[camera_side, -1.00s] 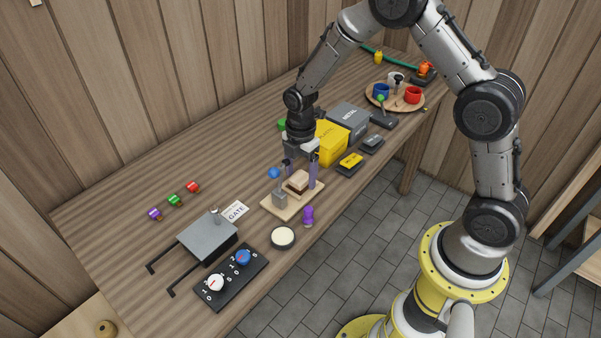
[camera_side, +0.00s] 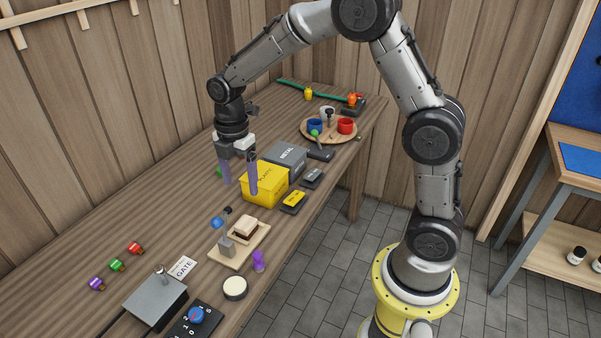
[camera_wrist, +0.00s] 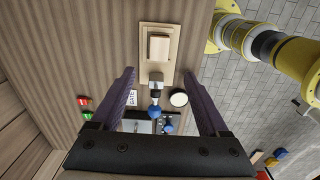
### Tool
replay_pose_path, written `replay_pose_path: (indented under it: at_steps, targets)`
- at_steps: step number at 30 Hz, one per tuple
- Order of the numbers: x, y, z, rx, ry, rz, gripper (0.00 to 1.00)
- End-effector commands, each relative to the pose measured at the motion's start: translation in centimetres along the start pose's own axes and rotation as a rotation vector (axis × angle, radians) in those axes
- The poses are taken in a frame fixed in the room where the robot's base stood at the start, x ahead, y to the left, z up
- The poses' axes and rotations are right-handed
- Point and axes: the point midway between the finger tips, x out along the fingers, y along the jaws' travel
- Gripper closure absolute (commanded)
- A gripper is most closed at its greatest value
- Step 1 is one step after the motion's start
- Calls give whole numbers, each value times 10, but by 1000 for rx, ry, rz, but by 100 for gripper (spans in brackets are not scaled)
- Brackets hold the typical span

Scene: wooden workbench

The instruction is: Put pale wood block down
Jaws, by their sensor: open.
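The pale wood block (camera_side: 246,226) rests on a darker brown piece on a light wooden board (camera_side: 256,245). In the wrist view the pale block (camera_wrist: 159,47) lies near the top, on the board (camera_wrist: 145,32), beyond the fingertips. My gripper (camera_side: 239,190) is open and empty, raised above the bench, with its purple fingers apart. It is clear of the block and in front of the yellow box in the side view. The fingers also show in the wrist view (camera_wrist: 160,73).
A yellow box (camera_side: 262,186) and a grey METAL box (camera_side: 288,158) stand behind the board. A blue-handled tool (camera_side: 217,222) lies left of it. A purple piece (camera_side: 258,262) and a white round dish (camera_side: 235,287) are in front.

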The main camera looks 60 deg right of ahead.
Motion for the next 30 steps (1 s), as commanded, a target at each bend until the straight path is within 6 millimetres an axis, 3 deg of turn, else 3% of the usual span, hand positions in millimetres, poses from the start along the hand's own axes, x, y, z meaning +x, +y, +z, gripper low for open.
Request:
replay_pose_path:
  at_steps: [5,9,15,22,25,30]
  targets:
    - [-42,-27,0,195,8,74,22]
    - [-86,-73,0,484,43,163,22]
    - [-123,-147,1,911,143,278,22]
    - [-129,-218,2,1326,297,360,22]
    - [-126,-235,2,1436,347,373,22]
    - [-123,-246,3,1517,383,378,22]
